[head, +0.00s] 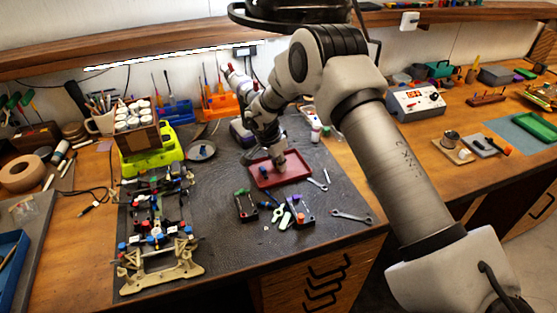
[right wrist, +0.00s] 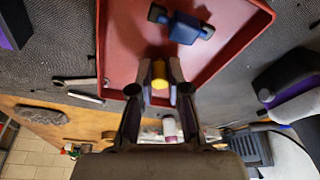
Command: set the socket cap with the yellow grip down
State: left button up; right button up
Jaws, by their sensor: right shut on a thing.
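The socket cap's yellow grip (right wrist: 159,74) shows between my right gripper's fingertips in the right wrist view. My right gripper (right wrist: 159,84) is shut on it. In the head view, my right gripper (head: 279,163) points down over the red tray (head: 281,184), and the cap is too small and covered to make out. In the wrist view the cap appears over the tray (right wrist: 122,60); I cannot tell whether it touches the tray floor. A blue-and-black part (right wrist: 184,27) lies in the tray, apart from the gripper. My left gripper is not in view.
A partly built car chassis (head: 155,225) stands on the dark mat at the left. Small parts with green (head: 243,206) and purple (head: 299,208) pieces lie in front of the tray. A wrench (head: 351,215) lies to the right. Mat between chassis and tray is clear.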

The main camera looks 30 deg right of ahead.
jog(key=shift+f, duration=0.1)
jog(key=o, duration=0.7)
jog(key=shift+o, duration=0.2)
jog(key=b+v, duration=0.2)
jog(key=v, duration=1)
jog(key=shift+s, duration=0.1)
